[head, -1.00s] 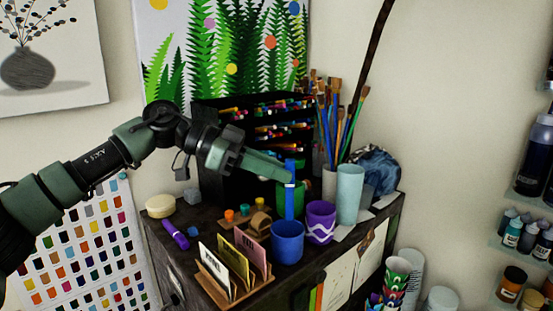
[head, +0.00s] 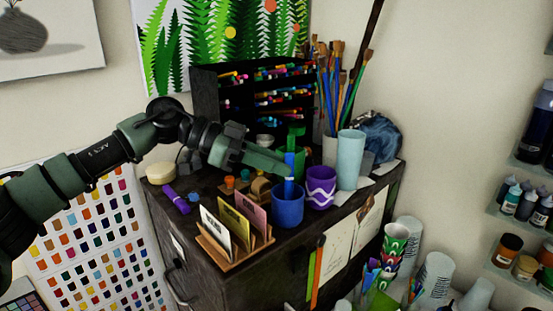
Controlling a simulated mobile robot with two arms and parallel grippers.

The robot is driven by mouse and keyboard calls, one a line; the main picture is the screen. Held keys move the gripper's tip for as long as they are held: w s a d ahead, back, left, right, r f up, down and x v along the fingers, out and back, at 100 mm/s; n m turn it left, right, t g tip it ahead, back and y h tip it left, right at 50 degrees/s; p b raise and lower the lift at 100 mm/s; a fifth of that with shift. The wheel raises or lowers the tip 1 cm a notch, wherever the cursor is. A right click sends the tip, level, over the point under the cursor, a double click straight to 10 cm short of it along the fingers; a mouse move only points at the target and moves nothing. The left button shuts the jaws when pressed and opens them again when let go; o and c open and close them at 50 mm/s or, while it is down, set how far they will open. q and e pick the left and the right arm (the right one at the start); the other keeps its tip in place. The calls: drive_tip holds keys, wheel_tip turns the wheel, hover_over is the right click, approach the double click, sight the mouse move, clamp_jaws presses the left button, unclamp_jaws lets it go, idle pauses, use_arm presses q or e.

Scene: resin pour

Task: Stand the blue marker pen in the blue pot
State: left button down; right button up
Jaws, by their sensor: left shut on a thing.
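The blue marker pen (head: 289,161) is upright, held in my left gripper (head: 289,172). The gripper is shut on it and reaches in from the left, just above the blue pot. The blue pot (head: 288,209) stands near the front edge of the dark cabinet top. The pen's lower end is at the pot's mouth and appears to be inside the rim; whether it touches the bottom is hidden. My right gripper is not in view.
A purple pot (head: 320,190) with a white zigzag stands close to the right, with a pale blue cup (head: 350,160) behind it. A wooden card holder (head: 233,250) is at the front left. A purple marker (head: 176,200) lies at the left. A black pen rack (head: 204,95) stands behind.

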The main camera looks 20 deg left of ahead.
use_arm(q)
drive_tip(key=c, duration=1.3)
unclamp_jaws()
drive_tip(key=shift+a, duration=0.1)
drive_tip(key=shift+s+a+b, duration=0.1)
drive_tip(key=shift+a+b, duration=0.2)
drive_tip(key=shift+a, duration=0.05)
drive_tip(key=b+v, duration=0.2)
drive_tip(key=v, duration=0.5)
drive_tip(key=shift+d+r, duration=0.1)
drive_tip(key=shift+r, duration=0.05)
drive_tip(key=shift+s, duration=0.1)
